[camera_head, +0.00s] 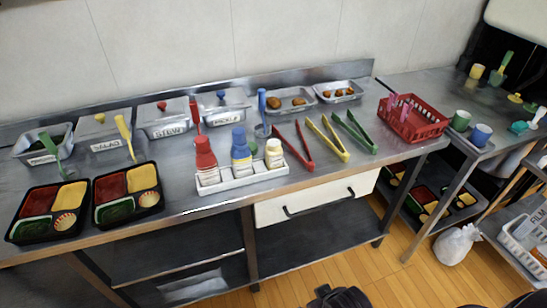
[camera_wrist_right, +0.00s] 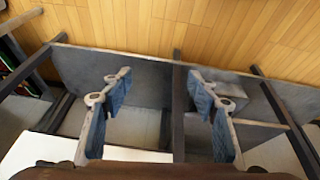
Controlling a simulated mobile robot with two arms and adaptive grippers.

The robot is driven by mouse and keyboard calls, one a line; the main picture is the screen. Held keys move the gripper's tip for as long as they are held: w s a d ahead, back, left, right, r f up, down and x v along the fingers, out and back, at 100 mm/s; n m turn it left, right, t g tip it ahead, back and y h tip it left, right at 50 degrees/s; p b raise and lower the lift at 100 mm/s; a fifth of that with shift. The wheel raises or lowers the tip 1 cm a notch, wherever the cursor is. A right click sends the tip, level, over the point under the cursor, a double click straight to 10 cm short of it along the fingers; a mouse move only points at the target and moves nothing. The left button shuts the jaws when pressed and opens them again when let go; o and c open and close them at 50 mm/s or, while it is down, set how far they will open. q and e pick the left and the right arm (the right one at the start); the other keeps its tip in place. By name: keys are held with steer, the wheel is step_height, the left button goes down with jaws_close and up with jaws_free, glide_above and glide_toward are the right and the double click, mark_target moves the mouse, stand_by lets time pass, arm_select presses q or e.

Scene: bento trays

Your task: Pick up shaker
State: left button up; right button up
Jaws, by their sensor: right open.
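A small white shaker (camera_head: 273,156) with a yellowish cap stands upright at the right end of a white caddy (camera_head: 240,182) near the counter's front edge. A blue-topped bottle (camera_head: 241,150) and a red bottle (camera_head: 206,160) stand to its left in the same caddy. My right gripper (camera_wrist_right: 160,82) is open in the right wrist view, with nothing between its fingers. That view shows the lower shelf and wooden floor, not the shaker. A dark part at the bottom edge of the head view may belong to my right arm. My left gripper is not in view.
Red, yellow and green tongs (camera_head: 333,140) lie right of the caddy, before a red basket (camera_head: 418,121). Two filled bento trays (camera_head: 75,218) sit at the left. Lidded metal pans (camera_head: 165,122) line the back. A white drawer (camera_head: 315,200) is below the counter edge.

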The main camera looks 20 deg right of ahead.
steer(key=w+d+r+m+t, duration=0.1)
steer(key=w+d+r+t, duration=0.15)
steer(key=w+r, duration=0.55)
steer(key=m+t+h, duration=0.1)
steer(key=t, duration=0.7)
glide_toward(277, 160)
steer(key=d+f, duration=0.1)
steer(key=f, duration=0.1)
steer(key=d+f, duration=0.2)
steer(key=f, duration=0.1)
steer(key=d+f, duration=0.1)
steer(key=f, duration=0.1)
steer(key=shift+d+f, duration=0.15)
steer(key=shift+f, duration=0.2)
steer(key=w+a+r+t, duration=0.1)
steer(key=w+a+r+t+y, duration=0.1)
steer(key=r, duration=0.1)
steer(key=w+a+r+n+t+y, duration=0.1)
steer(key=w, duration=0.1)
steer(key=shift+r, duration=0.35)
steer(key=shift+w+a+r, duration=0.15)
steer(key=shift+w+a, duration=0.05)
steer(key=shift+w, duration=0.45)
steer(key=shift+w+a+p, duration=0.2)
steer(key=shift+w+p, duration=0.35)
steer(key=shift+w, duration=2.8)
steer(key=c, duration=1.3)
